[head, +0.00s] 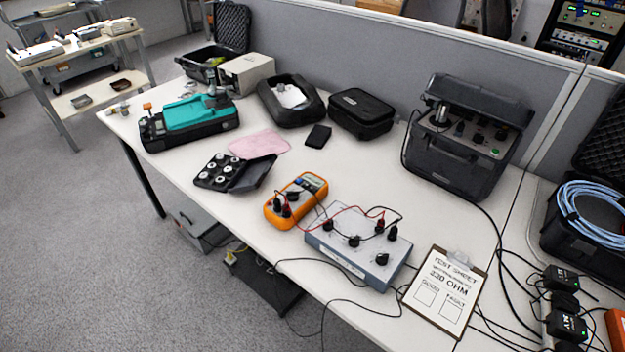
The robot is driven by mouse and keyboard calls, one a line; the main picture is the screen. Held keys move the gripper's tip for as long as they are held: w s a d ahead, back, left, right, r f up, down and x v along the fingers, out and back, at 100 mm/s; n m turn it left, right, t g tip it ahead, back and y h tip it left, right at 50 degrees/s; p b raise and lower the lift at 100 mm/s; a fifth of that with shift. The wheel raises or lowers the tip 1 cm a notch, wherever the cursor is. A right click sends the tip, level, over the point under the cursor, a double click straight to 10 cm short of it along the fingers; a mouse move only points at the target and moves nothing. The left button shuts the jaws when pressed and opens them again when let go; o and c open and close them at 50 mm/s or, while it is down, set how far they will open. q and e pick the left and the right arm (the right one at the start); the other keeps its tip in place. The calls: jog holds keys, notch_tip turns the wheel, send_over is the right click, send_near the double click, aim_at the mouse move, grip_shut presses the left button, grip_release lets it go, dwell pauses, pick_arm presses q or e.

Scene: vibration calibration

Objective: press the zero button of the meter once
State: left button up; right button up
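An orange handheld meter (311,181) lies on the white table near the middle of the head view. Its screen is at the far end, and its dial and dark plugs are toward the near end. Neither of my grippers shows in this view.
A clipboard (445,292) with a test sheet reading "230 OHM" lies right of the grey box. A black tray (240,175) and pink cloth (259,144) lie behind the meter. A large black case (465,140) stands at the back right. Loose cables cross the table's front edge.

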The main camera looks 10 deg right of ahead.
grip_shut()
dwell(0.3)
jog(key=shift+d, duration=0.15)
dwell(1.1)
